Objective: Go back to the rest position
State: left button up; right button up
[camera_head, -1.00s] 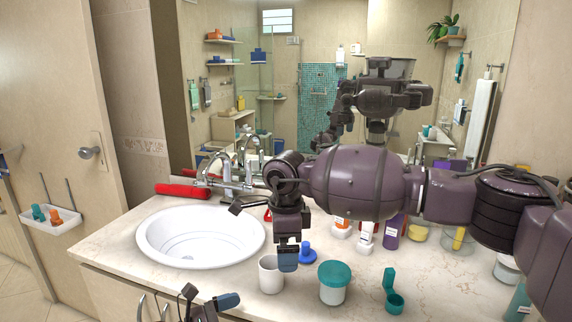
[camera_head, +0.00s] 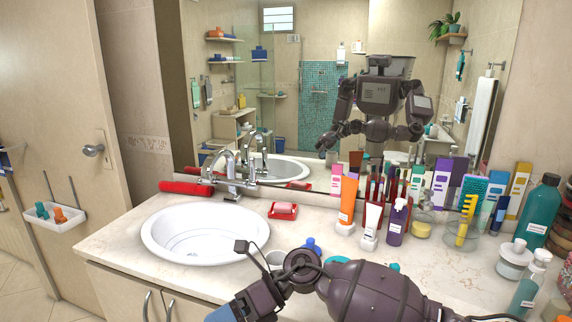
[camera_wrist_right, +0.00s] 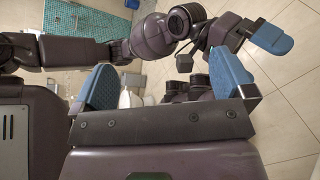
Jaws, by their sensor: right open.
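My right arm crosses the bottom of the head view, low at the counter's front edge. Its gripper (camera_head: 222,314) is partly cut off by the lower picture edge. In the right wrist view my right gripper (camera_wrist_right: 162,75) is open, its two blue fingers wide apart with nothing held between them. Beyond it, in that view, my other arm shows with a blue-fingered gripper (camera_wrist_right: 265,40); how wide it stands cannot be told. The left gripper does not show in the head view.
The counter (camera_head: 125,235) holds a white sink (camera_head: 205,235), a red soap dish (camera_head: 283,210) and several bottles and tubes at the right. The floor (camera_wrist_right: 285,110) shows clear.

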jog(key=w+d+f+m+t, duration=0.1)
jog(key=d+f+m+t, duration=0.2)
jog(key=d+m+t, duration=1)
jog(key=w+d+f+m+t, duration=0.1)
jog(key=d+f+m+t, duration=0.3)
jog(key=m+t, duration=1)
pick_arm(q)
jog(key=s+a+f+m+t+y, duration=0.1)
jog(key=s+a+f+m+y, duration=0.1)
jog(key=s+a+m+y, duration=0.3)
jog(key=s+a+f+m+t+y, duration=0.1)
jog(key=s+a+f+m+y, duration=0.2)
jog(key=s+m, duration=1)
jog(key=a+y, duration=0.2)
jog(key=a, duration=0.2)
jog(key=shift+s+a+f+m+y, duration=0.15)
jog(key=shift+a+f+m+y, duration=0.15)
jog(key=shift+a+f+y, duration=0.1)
pick_arm(e)
jog(key=s+d+f+m+g+h, duration=0.9)
jog(key=s+d+f+m+h, duration=0.4)
jog(key=s+d+f+m, duration=0.4)
jog(key=d+f+m, duration=0.1)
jog(key=d+m, duration=0.3)
jog(key=shift+s+d+g, duration=0.2)
jog(key=shift+s+g, duration=0.1)
jog(key=shift+g, duration=0.1)
